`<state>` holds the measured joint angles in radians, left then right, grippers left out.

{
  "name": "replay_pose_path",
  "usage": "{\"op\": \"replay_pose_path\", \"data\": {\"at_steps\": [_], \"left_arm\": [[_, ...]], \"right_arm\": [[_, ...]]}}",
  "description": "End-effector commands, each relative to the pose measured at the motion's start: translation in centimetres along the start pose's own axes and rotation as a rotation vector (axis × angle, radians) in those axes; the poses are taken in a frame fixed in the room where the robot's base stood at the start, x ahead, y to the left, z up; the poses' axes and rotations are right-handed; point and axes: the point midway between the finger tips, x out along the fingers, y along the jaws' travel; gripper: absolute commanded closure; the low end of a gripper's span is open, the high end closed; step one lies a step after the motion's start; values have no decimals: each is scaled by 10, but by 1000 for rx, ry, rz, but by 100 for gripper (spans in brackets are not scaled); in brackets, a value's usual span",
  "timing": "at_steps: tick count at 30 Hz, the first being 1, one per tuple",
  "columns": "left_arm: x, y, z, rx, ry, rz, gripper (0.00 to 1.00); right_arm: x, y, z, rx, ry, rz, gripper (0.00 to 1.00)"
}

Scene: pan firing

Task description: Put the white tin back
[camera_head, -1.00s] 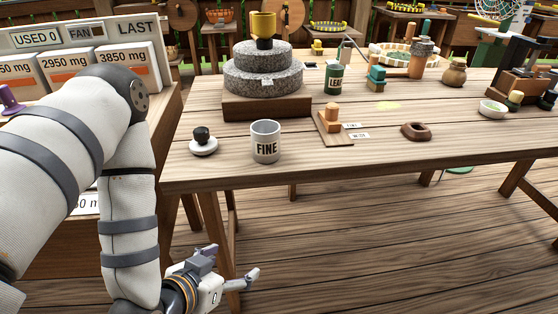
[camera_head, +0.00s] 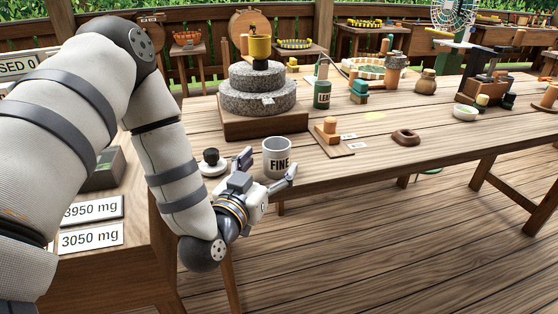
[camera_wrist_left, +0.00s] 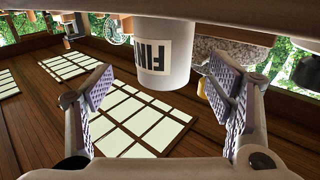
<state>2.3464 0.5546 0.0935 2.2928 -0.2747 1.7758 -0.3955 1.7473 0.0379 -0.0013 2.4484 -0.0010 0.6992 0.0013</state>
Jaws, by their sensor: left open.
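The white tin (camera_head: 277,152), with the word FINE on its label, stands upright near the front left edge of the wooden table. My left gripper (camera_head: 267,167) is open at the near side of the tin. In the left wrist view the tin (camera_wrist_left: 165,62) appears upside down, ahead of and between the spread fingers (camera_wrist_left: 160,88). I cannot tell whether a finger touches it. A white lid with a black knob (camera_head: 211,158) lies left of the tin, partly hidden by a finger. My right gripper is not in view.
A stone mill (camera_head: 258,93) on a wooden base stands behind the tin. A small board with a wooden stamp (camera_head: 329,128), a brown ring (camera_head: 405,137) and a green LEAD tin (camera_head: 322,95) are to the right.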

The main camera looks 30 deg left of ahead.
Motion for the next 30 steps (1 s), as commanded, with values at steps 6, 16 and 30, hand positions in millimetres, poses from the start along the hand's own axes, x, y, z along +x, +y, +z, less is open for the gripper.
{"op": "replay_pose_path", "data": {"at_steps": [6,16,30], "left_arm": [[38,-5,4,0,1,-3,25],[56,-3,3,-1,-2,1,25],[56,-3,3,0,-1,1,83]], "right_arm": [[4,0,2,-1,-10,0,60],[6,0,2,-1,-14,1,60],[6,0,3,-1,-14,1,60]]}}
